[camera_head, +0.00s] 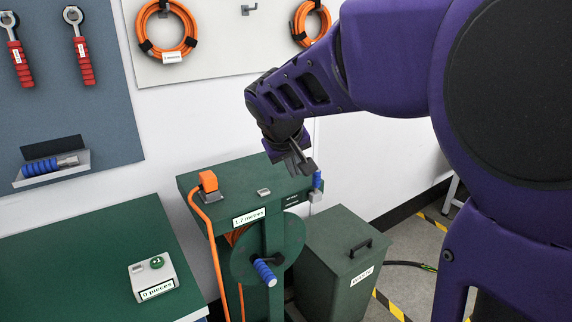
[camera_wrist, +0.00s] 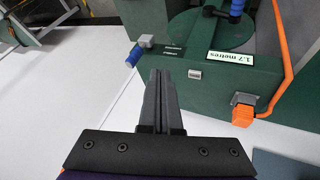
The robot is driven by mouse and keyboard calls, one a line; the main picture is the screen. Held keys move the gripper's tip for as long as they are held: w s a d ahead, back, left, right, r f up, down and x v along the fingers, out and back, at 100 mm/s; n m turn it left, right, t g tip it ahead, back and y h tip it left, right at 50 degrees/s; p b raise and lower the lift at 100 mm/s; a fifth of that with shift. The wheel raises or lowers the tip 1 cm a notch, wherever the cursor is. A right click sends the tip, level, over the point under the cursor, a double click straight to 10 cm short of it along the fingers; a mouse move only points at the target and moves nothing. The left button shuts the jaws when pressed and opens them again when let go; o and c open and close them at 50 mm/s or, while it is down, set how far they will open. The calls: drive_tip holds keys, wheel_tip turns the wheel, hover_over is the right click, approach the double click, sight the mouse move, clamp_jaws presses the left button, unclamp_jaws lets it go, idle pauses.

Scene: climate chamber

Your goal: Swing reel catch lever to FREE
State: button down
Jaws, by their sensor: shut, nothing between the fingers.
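The green reel stand (camera_head: 240,185) carries a small catch lever with a blue grip (camera_head: 317,180) and a grey block (camera_head: 315,196) at its right end. In the wrist view the blue grip (camera_wrist: 134,57) and the grey block (camera_wrist: 146,41) sit at the stand's left corner. Black label plates (camera_head: 296,200) are beside the lever; their lettering is too small to read. My gripper (camera_head: 304,165) is shut and empty, above the stand's top and close to the lever, apparently apart from it. In the wrist view its fingertips (camera_wrist: 163,74) point toward the stand's edge, right of the blue grip.
The reel's crank has a blue handle (camera_head: 265,272) at the front. An orange cable (camera_head: 212,245) runs from an orange guide (camera_head: 207,181) beside a "1.7 metres" display (camera_head: 249,217). A green waste bin (camera_head: 343,265) stands to the right; a counter box (camera_head: 153,278) is on the left table.

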drive_tip(key=shift+w+a+r+n, duration=0.3)
drive_tip(key=shift+w+a+n, duration=0.2)
drive_tip(key=shift+a, duration=0.05)
drive_tip(key=b, duration=0.1)
approach(315, 185)
drive_tip(key=shift+w+a+x, duration=0.35)
drive_tip(key=shift+a+x, duration=0.2)
drive_tip(key=shift+x, duration=2.25)
drive_tip(key=shift+r, duration=0.1)
drive_tip(key=shift+r+p, duration=0.2)
drive_tip(key=shift+p, duration=0.35)
drive_tip(key=shift+p, duration=0.35)
